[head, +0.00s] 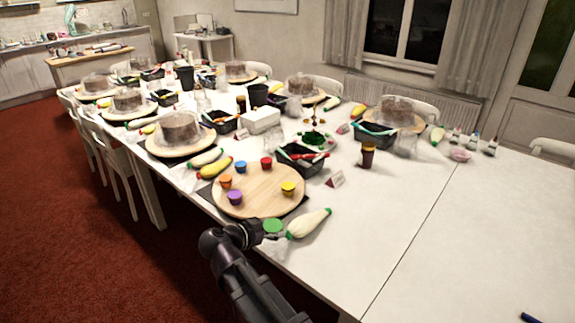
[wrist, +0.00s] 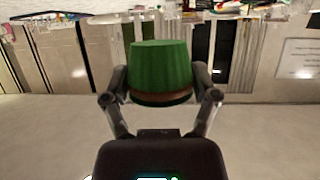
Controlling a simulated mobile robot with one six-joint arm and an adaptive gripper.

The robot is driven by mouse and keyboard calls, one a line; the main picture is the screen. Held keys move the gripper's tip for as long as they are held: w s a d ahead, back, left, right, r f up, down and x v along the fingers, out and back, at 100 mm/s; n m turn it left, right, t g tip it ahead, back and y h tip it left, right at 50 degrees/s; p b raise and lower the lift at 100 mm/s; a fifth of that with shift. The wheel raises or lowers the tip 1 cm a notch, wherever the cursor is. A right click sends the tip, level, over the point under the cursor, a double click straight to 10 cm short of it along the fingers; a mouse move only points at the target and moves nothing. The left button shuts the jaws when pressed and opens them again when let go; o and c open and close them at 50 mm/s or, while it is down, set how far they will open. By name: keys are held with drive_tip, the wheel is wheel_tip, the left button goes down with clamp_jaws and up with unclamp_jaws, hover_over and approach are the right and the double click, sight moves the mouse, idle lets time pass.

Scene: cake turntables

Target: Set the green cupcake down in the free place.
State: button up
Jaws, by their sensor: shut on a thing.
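My gripper (head: 262,228) is shut on the green cupcake (head: 272,226), which shows as a green top in the head view. In the wrist view the cupcake (wrist: 160,68) sits between the two fingers of my gripper (wrist: 160,97), with a brown band at its lower edge. The round wooden turntable (head: 258,186) is just beyond my gripper. It carries an orange cupcake (head: 225,181), a blue one (head: 240,167), a red one (head: 266,163), a yellow one (head: 288,188) and a purple one (head: 235,197). The near rim between purple and yellow is bare.
A white piping bag (head: 310,223) with green ends lies right of my gripper. The table's right side is mostly clear.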

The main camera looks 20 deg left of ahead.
wheel_tip(320, 180, down, 5)
drive_tip(key=b, duration=0.3)
drive_tip(key=shift+b, duration=0.4)
drive_tip(key=shift+w, duration=0.1)
